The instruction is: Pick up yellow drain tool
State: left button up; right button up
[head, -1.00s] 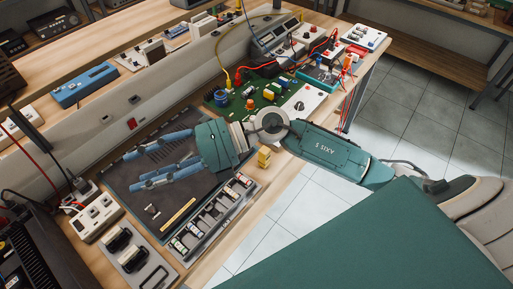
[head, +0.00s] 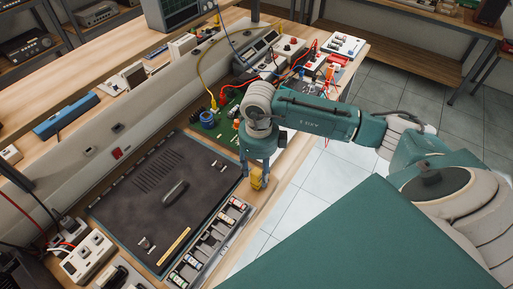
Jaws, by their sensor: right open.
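A small, blocky yellow tool (head: 259,178) stands near the front edge of the wooden bench, right of the dark mat. My right gripper (head: 256,172) points down at it with its blue fingers open, one on the left and one on the right of its top. I cannot tell whether the fingers touch it. A thin yellow stick (head: 174,246) lies on the near part of the mat, apart from the gripper. I cannot tell for sure which of the two is the drain tool. My left gripper is not in view.
The dark mat (head: 135,204) holds a small grey piece (head: 175,191). A tray of small parts (head: 214,236) lies along its right side. Behind my right gripper are a green circuit board with a blue coil (head: 207,119) and cables. The floor is beyond the bench edge.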

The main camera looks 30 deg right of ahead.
aim_at(257, 179)
jog(key=f+p, duration=0.1)
jog(key=f, duration=0.1)
jog(key=f+p, duration=0.1)
jog(key=f, duration=0.1)
jog(key=shift+w+a+f, duration=0.1)
jog(key=shift+w+f, duration=0.1)
jog(key=shift+f, duration=0.3)
jog(key=shift+w, duration=0.1)
jog(key=c, duration=1.1)
jog(key=shift+r, duration=0.1)
